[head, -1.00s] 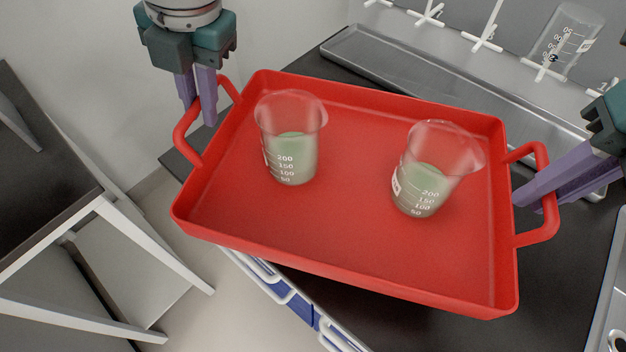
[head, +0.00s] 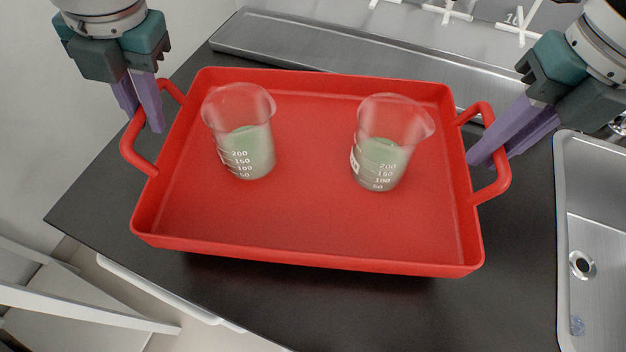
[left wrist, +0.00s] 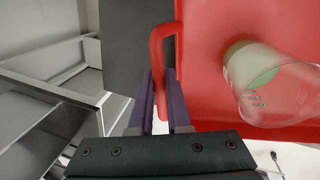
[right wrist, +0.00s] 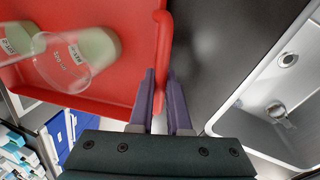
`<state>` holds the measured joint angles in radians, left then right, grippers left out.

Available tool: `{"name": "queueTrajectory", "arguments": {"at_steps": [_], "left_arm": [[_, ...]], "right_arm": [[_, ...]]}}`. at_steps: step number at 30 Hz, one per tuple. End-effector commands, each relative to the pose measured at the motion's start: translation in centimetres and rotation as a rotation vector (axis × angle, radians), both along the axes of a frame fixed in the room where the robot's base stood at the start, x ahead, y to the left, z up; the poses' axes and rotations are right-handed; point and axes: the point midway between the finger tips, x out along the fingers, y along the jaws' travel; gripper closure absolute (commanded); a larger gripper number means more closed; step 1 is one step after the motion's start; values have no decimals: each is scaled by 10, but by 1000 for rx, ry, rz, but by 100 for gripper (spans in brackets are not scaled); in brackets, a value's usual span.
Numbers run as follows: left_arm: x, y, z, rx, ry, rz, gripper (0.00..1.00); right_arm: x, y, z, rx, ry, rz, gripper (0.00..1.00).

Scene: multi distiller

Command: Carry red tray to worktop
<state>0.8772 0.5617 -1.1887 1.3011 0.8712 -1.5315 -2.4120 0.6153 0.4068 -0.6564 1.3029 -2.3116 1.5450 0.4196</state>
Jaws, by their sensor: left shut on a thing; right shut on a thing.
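The red tray (head: 310,225) is held level by its two side handles over the black worktop (head: 265,308). It carries two glass beakers of pale green liquid, one on the left (head: 245,150) and one on the right (head: 382,160), both upright. My left gripper (head: 140,110) is shut on the left handle, which also shows in the left wrist view (left wrist: 157,75). My right gripper (head: 490,155) is shut on the right handle, seen in the right wrist view too (right wrist: 163,50). I cannot tell whether the tray's underside touches the worktop.
A sink (head: 595,215) is set in the worktop at the right. A long metal ledge (head: 330,55) and a white peg rack (head: 445,12) run along the back. A white-framed table (head: 80,305) stands at the lower left. Bare worktop lies in front of the tray.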

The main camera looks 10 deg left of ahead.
Motion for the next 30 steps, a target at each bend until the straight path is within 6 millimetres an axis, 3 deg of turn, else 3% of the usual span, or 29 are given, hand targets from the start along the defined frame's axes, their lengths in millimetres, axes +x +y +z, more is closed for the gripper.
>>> {"name": "queueTrajectory", "arguments": {"at_steps": [23,24,30], "left_arm": [[0,1,-50,3,-1,2,100],[0,1,-50,3,0,2,83],[0,1,-47,2,0,1,61]], "right_arm": [[0,-1,-50,-2,-1,-1,100],[0,-1,-50,-3,0,-1,83],[0,-1,-47,-2,0,-1,61]]}}
